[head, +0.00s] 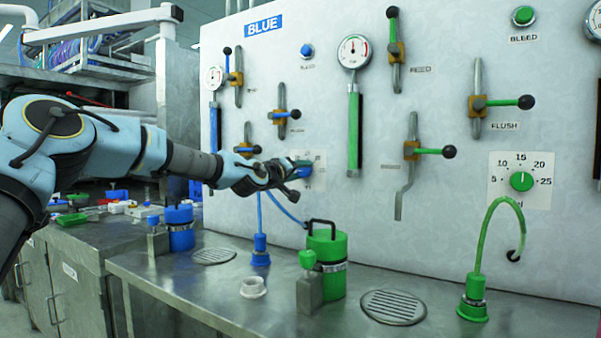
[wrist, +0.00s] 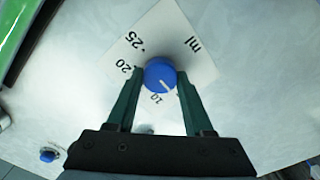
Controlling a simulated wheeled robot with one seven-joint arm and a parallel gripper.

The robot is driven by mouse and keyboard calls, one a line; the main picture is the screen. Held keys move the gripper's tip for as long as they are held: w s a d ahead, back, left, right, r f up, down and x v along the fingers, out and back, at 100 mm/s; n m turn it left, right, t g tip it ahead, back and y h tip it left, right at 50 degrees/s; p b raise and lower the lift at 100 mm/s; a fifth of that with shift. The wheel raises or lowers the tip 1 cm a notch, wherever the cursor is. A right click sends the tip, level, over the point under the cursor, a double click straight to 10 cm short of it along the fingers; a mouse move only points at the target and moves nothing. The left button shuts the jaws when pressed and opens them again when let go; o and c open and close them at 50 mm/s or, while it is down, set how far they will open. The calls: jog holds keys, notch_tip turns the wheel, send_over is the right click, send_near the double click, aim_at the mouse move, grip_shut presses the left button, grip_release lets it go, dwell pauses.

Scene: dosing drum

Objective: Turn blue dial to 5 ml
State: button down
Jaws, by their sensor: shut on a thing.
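The blue dial (wrist: 160,74) sits on a white scale plate (wrist: 178,35) fixed to the wall panel. In the wrist view its pale pointer line is turned to the lower right, just to the right of the 10 mark. The 10, 20, 25 and "ml" print shows; the 5 and 15 are not visible. My gripper (wrist: 160,79) has one finger on each side of the dial and is shut on it. In the head view my gripper (head: 291,168) covers most of the dial, and the edge of its plate (head: 319,172) shows.
A separate green dial (head: 521,181) is at far right. Below, a green canister (head: 327,265) and a white cup (head: 253,288) stand on the steel bench.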

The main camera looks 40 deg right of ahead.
jog(key=shift+c, duration=1.4)
grip_release()
jog(key=shift+a, duration=0.1)
jog(key=b+v, duration=0.2)
jog(key=v, duration=0.8)
jog(key=shift+a, duration=0.3)
jog(key=shift+a, duration=0.1)
